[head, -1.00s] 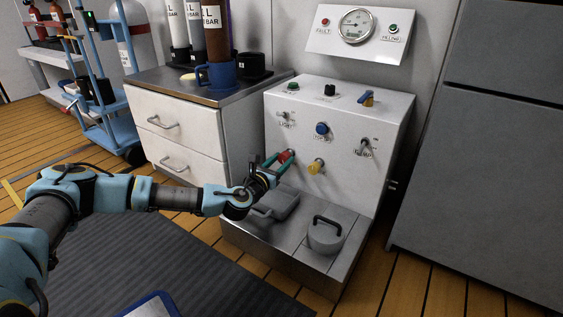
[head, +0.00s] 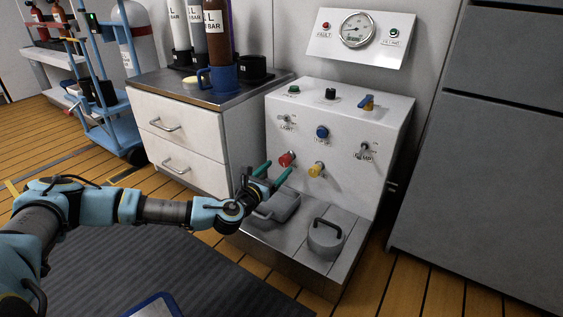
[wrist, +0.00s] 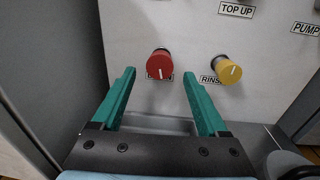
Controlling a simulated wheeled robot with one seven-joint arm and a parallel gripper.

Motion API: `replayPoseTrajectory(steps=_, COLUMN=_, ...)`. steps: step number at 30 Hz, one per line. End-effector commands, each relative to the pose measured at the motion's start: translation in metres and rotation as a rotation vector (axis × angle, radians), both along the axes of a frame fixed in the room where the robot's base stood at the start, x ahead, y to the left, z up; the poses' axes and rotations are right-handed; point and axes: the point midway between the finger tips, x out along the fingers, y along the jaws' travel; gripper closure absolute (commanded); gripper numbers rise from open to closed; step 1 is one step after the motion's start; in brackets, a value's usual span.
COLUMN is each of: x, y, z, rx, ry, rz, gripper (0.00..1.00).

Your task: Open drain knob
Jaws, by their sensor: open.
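The red knob (head: 287,159) sits low on the front of the white panel (head: 300,195), left of the yellow knob (head: 316,170). In the wrist view the red knob (wrist: 159,67) has a thin white mark on its face, and the label below it is partly covered. The yellow knob (wrist: 229,70) stands to its right above a label starting RINS. My gripper (head: 278,169) is open and empty, just in front of and slightly below the red knob. Its green fingers (wrist: 158,75) lie left and right of the red knob in the wrist view, apart from it.
A drawer cabinet (head: 180,135) stands at the left.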

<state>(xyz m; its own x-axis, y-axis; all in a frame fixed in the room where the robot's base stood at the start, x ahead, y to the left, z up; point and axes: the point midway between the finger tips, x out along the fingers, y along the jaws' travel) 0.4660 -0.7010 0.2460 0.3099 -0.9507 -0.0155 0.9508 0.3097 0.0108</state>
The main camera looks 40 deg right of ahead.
Motion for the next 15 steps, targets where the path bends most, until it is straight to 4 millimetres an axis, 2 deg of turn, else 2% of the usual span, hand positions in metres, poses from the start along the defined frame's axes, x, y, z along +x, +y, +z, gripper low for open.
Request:
replayPoseTrajectory(steps=1, x=-0.003, y=0.011, z=0.004, rx=0.0, ry=0.005, rz=0.002, gripper=0.23)
replayPoseTrajectory(steps=6, x=-0.013, y=0.041, z=0.004, rx=0.0, ry=0.004, rz=0.001, gripper=0.23)
replayPoseTrajectory(steps=10, x=-0.018, y=0.056, z=0.003, rx=-0.001, ry=0.002, rz=0.0, gripper=0.23)
replayPoseTrajectory(steps=15, x=-0.021, y=0.063, z=0.002, rx=0.0, ry=0.001, rz=0.0, gripper=0.23)
